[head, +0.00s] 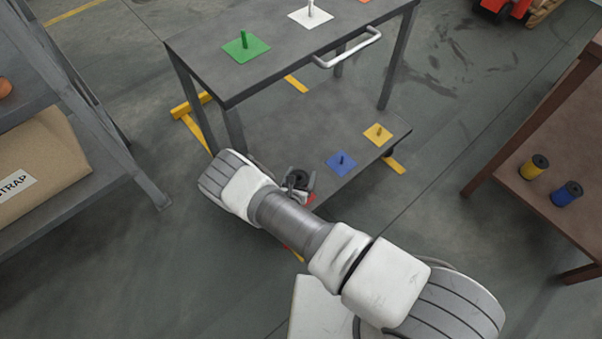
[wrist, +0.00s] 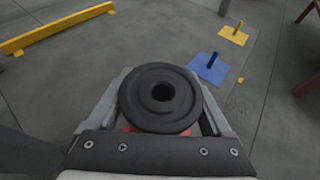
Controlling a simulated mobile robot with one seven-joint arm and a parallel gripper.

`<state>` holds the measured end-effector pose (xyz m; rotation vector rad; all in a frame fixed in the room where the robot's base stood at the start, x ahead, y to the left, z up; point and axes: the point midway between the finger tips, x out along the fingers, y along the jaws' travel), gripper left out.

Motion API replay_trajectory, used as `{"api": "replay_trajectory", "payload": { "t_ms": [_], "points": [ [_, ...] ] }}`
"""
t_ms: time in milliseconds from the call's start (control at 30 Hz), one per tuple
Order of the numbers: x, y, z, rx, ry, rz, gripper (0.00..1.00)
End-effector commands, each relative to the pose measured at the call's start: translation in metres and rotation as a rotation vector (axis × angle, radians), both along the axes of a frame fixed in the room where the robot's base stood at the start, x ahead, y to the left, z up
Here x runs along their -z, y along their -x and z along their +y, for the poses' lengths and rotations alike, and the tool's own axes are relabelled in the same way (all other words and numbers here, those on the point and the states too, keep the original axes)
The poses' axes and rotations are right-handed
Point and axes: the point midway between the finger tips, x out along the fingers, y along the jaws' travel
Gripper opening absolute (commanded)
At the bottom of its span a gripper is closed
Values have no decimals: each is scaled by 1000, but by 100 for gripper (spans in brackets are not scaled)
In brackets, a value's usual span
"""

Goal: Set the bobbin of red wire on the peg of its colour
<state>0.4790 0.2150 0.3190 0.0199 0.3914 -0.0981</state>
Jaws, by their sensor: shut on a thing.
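In the wrist view my gripper (wrist: 162,98) is shut on a bobbin (wrist: 135,95), seen from its black upper flange with a round hole. Red shows below the flange on both sides. The bobbin also shows in the head view (head: 297,178), partly behind my arm, above the near end of the cart's lower shelf (head: 290,125). A red patch (head: 310,198) shows there beside my gripper, in line with the blue and yellow plates. It looks like a red plate; its peg is hidden. I cannot tell whether the bobbin touches it.
The lower shelf also bears a blue peg plate (head: 341,165) and a yellow one (head: 379,136). Green (head: 245,50) and white (head: 310,17) peg plates are on the cart's top. Yellow (head: 534,168) and blue (head: 567,194) bobbins stand on a brown table at right.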

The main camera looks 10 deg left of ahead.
Motion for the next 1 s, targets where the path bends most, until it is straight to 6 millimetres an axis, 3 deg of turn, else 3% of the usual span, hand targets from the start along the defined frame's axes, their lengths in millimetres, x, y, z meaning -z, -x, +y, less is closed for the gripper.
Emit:
{"api": "replay_trajectory", "payload": {
  "t_ms": [1000],
  "points": [
    [30, -1, 0, 0, 0, -2, 3]
  ]
}}
